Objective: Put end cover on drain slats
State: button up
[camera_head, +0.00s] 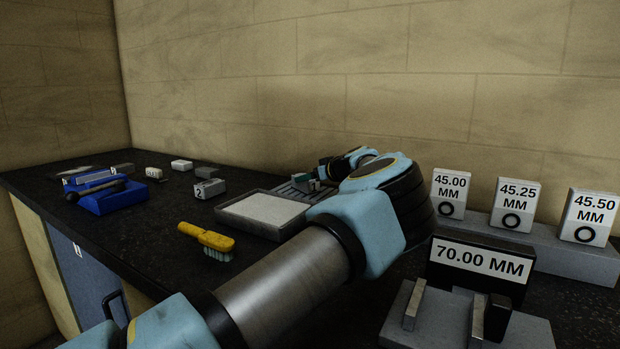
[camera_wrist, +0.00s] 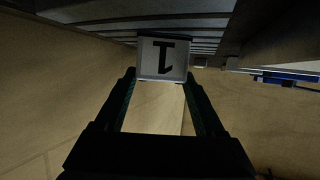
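My gripper (camera_wrist: 161,72) has its two fingers on either side of a pale block marked 1 (camera_wrist: 162,58), which fills the gap between the fingertips. I take this block for the end cover, though its shape is mostly hidden. The drain slats (camera_wrist: 150,12) are grey parallel bars along the top of the wrist view, close to the block. I cannot tell whether the block touches them. In the head view the slats (camera_head: 288,190) lie on the dark bench behind the tray, and my gripper (camera_head: 306,179) is just above their right end. My arm hides part of this area.
A pale tray (camera_head: 228,216) stands in front of the slats. A yellow brush (camera_head: 207,240), a block marked 2 (camera_head: 210,188) and a blue fixture (camera_head: 112,196) are to the left. Size-labelled blocks on a grey step (camera_head: 560,256) and a 70.00 MM stand (camera_head: 482,262) are at right.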

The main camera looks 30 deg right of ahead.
jog(key=shift+o, duration=1.4)
jog(key=b+v, duration=0.3)
jog(key=v, duration=0.9)
